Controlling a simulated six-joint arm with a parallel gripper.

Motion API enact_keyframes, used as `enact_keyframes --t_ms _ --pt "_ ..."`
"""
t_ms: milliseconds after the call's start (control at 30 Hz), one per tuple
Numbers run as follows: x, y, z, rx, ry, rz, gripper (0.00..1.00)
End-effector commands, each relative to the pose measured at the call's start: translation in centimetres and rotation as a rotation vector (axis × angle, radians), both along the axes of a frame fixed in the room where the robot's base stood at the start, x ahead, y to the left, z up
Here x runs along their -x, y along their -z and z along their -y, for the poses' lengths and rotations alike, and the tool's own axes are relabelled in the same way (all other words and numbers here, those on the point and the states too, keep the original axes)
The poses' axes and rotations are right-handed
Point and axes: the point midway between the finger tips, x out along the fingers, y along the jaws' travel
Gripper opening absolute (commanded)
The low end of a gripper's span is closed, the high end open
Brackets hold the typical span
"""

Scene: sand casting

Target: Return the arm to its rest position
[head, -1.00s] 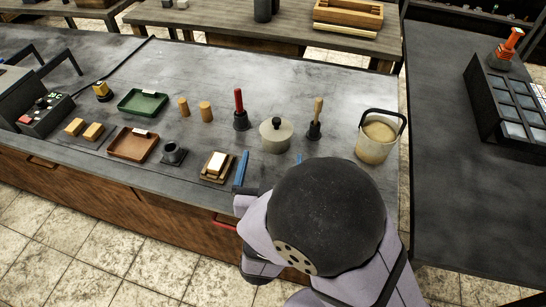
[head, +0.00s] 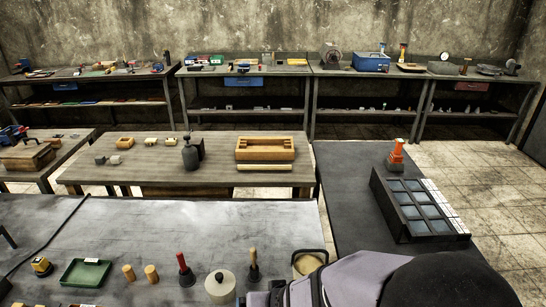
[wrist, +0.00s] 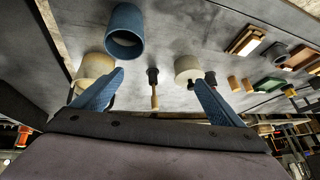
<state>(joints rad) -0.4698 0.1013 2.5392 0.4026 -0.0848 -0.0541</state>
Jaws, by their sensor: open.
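In the wrist view my gripper (wrist: 159,79) shows two blue fingers spread wide apart, with nothing between them. It points over the grey bench, and the fingers look clear of the things there. In the head view my arm's grey and black links fill the lower right corner, and the gripper itself is mostly cut off or hidden. The wrist view shows a blue hollow cylinder (wrist: 125,32) on the bench, beyond the left finger. A cream bucket (wrist: 92,66) lies partly behind that finger.
The grey bench (head: 150,225) carries a lidded pot (head: 220,285), a red-handled tool (head: 185,270), a wooden-handled tool (head: 253,265), two wooden cylinders and a green tray (head: 85,272). The bucket (head: 308,263) is by my arm. A dark side table (head: 350,190) holds a black compartment box (head: 410,210).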

Motion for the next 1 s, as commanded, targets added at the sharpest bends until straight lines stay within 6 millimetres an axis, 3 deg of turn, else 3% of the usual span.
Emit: enact_keyframes --t_ms 33,200,400,533,733,1000 --pt "0.7 -3.0 2.1 0.016 0.014 -0.057 0.92" --pt "4.8 -7.0 8.4 0.090 0.039 -0.265 0.92" --pt "9.6 -10.5 14.0 0.167 0.080 -0.452 0.92" --pt "11.4 -11.6 15.8 0.193 0.099 -0.519 0.92" --pt "12.2 -11.8 16.5 0.205 0.105 -0.546 0.92" --pt "12.1 -8.6 16.4 0.204 0.104 -0.545 0.92"
